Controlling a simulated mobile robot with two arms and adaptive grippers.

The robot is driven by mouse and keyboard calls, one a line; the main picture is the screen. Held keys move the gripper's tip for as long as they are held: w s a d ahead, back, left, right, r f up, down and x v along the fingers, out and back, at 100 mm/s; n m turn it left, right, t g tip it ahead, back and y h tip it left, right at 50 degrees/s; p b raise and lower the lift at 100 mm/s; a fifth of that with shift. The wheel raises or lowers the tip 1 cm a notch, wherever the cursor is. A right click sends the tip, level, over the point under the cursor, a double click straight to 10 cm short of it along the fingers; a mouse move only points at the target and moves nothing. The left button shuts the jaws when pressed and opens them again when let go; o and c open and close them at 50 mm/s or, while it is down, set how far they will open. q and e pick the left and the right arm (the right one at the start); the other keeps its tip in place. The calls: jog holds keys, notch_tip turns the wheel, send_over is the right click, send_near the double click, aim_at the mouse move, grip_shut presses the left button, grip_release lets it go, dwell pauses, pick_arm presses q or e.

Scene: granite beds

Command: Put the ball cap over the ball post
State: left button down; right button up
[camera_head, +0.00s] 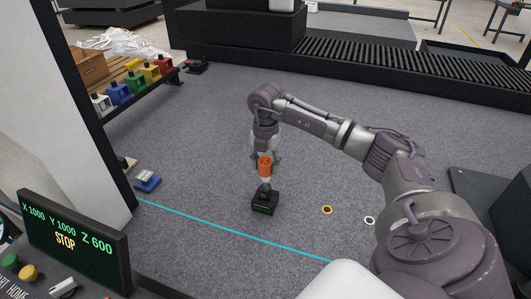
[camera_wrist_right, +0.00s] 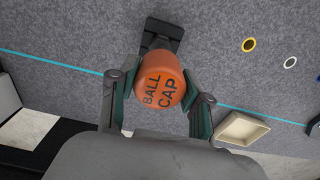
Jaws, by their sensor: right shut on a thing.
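The orange ball cap (camera_head: 264,168), labelled BALL CAP in the right wrist view (camera_wrist_right: 163,82), is between the two fingers of my right gripper (camera_head: 265,158). The fingers show on both sides of the cap in the wrist view, shut on it. The ball post's black base (camera_head: 265,204) stands on the granite bed directly below the cap, with a short pale and dark part between them. In the wrist view the base (camera_wrist_right: 163,36) is partly hidden behind the cap. I cannot tell whether the cap touches the post. My left gripper is not in view.
The grey granite bed (camera_head: 200,130) is mostly clear. A yellow ring (camera_head: 327,210) and a white ring (camera_head: 369,221) lie to the right. Coloured blocks (camera_head: 121,93) sit on a rack at left. A control display (camera_head: 75,240) stands at front left.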

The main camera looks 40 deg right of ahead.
aim_at(266, 160)
jog(key=shift+f+b, duration=0.4)
jog(key=shift+f, duration=0.4)
dwell(0.4)
jog(key=o, duration=0.9)
jog(key=shift+r, duration=0.15)
notch_tip(266, 160, up, 12)
jog(key=shift+f, duration=0.1)
dwell(0.5)
